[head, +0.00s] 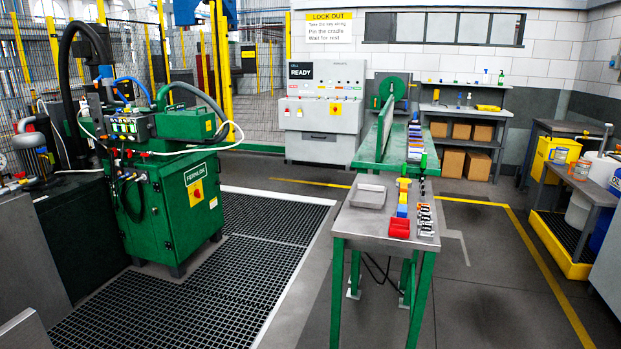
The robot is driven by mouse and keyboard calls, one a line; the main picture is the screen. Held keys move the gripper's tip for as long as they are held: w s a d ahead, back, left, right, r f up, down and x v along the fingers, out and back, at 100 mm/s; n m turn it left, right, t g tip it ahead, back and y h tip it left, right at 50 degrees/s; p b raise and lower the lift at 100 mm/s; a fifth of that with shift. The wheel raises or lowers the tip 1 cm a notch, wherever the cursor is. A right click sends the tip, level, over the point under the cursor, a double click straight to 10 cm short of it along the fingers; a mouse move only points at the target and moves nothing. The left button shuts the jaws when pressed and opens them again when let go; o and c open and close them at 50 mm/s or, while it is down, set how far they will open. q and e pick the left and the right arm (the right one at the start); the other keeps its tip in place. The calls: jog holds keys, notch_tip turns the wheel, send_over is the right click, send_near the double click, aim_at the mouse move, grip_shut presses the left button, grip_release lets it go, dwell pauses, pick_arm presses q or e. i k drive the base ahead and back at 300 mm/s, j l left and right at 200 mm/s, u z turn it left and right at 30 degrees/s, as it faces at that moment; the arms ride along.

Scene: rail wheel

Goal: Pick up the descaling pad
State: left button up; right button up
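I cannot single out the descaling pad for certain in the head view. Small coloured items stand on the near metal-topped bench (362,226). They are a red item (399,228) near the front edge, a blue item (402,211) and a yellow item (403,190) behind it. A shallow grey tray (368,196) sits on the left of the bench top. To the right is a dark rack of small metal parts (425,219). A flat yellow item (488,108) lies on the back shelf. Neither gripper shows.
A green machine (173,215) stands at the left beside a floor grating (215,290). A white control cabinet (325,115) is at the back. Shelves with cardboard boxes (453,162) stand back right. A yellow spill tray (560,245) is far right. Floor right of the bench is clear.

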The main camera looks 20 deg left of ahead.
aim_at(402, 211)
jog(key=i+j, duration=0.15)
jog(key=i, duration=0.3)
jog(key=i+j, duration=0.15)
jog(key=i, duration=0.25)
jog(key=i+j, duration=0.15)
jog(key=i, duration=0.3)
